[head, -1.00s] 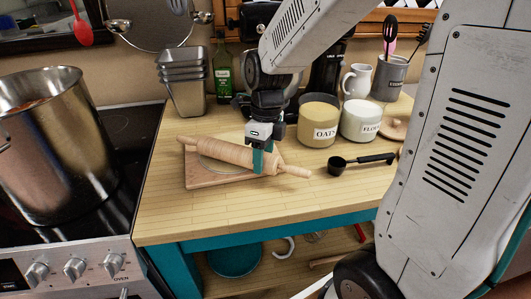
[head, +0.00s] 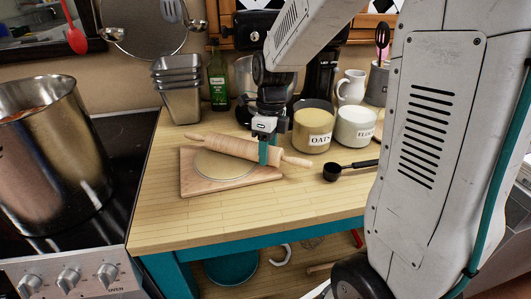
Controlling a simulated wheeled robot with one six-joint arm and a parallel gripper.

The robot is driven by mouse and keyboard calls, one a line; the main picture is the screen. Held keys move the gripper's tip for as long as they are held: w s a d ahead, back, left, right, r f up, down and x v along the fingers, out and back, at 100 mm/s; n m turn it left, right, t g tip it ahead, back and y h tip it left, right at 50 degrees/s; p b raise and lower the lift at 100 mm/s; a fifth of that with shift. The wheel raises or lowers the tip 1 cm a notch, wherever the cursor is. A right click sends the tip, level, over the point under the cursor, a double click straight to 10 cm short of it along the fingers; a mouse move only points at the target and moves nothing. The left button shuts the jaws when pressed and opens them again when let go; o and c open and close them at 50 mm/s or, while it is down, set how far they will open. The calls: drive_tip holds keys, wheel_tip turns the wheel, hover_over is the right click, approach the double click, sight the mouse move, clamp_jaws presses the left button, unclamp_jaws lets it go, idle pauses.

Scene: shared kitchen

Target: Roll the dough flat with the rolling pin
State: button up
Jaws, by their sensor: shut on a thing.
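The wooden rolling pin (head: 235,147) lies slantwise over a wooden board on the counter, its left handle farther back than its right. My gripper (head: 269,154), with teal fingers, is shut on the pin near its right end. The dough (head: 222,168) is a pale, flat, round sheet on the board (head: 195,183). The pin crosses above the far part of the dough and hides some of it. I cannot tell whether the pin touches the dough.
A black measuring scoop (head: 335,172) lies right of the board. The oats jar (head: 312,127) and flour jar (head: 355,127) stand close behind my gripper. Metal tins (head: 178,90) and a green bottle (head: 218,80) stand at the back. A large pot (head: 48,155) is on the stove. The counter's front is clear.

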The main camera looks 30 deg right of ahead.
drive_tip(key=shift+w+d, duration=0.8)
drive_tip(key=shift+d, duration=0.25)
drive_tip(key=shift+s+a, duration=0.9)
drive_tip(key=shift+a, duration=0.25)
drive_tip(key=shift+s+a, duration=0.95)
drive_tip(key=shift+a, duration=0.25)
drive_tip(key=shift+s+a, duration=0.9)
drive_tip(key=shift+a, duration=0.25)
drive_tip(key=shift+r, duration=2.5)
